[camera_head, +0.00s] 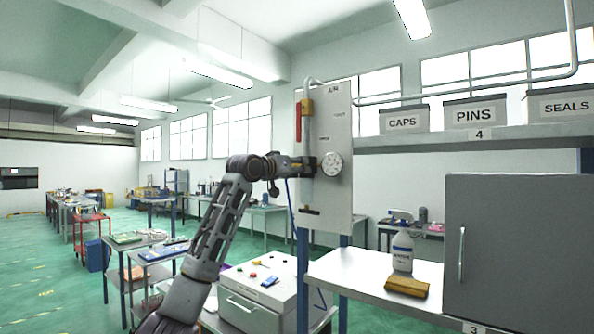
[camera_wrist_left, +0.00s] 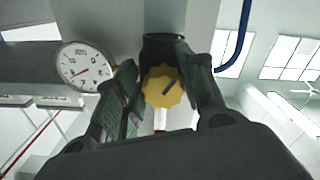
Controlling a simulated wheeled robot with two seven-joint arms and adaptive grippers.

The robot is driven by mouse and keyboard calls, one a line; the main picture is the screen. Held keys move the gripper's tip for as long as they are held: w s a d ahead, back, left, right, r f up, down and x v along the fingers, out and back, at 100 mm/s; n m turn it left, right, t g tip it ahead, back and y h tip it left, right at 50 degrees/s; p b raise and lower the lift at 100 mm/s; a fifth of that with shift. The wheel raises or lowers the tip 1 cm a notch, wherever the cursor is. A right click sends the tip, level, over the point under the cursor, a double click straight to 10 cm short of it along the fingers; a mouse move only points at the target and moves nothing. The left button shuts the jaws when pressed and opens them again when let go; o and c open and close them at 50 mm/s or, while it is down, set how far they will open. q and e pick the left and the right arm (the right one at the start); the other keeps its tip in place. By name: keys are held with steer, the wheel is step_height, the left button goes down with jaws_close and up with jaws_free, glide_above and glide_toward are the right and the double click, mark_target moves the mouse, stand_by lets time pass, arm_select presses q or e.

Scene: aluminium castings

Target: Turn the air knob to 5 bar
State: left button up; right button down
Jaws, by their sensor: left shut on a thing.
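In the head view the left gripper (camera_head: 303,166) reaches the air panel (camera_head: 338,115) from the left and hides the knob. The round white gauge (camera_head: 332,164) is right of the gripper; it also shows in the left wrist view (camera_wrist_left: 84,67), where its needle is too small to read surely. My right gripper is not in view.
A red handle (camera_head: 298,124) and a yellow fitting (camera_head: 307,106) sit on the pipe above the gripper. A white box (camera_head: 262,290) stands below the arm.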

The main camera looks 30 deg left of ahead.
arm_select(q)
steer(key=n, duration=0.6)
steer(key=shift+d+r+n, duration=0.25)
steer(key=shift+d+n, duration=0.05)
steer(key=n, duration=0.5)
steer(key=shift+r+n, duration=0.2)
steer(key=shift+n, duration=0.1)
steer(key=o, duration=0.9)
steer(key=shift+s, duration=0.2)
steer(key=shift+s+a, duration=0.15)
steer(key=shift+s, duration=1.8)
steer(key=shift+s+a, duration=0.15)
steer(key=shift+s, duration=1.8)
steer(key=shift+s+a, duration=0.15)
steer(key=shift+s, duration=1.8)
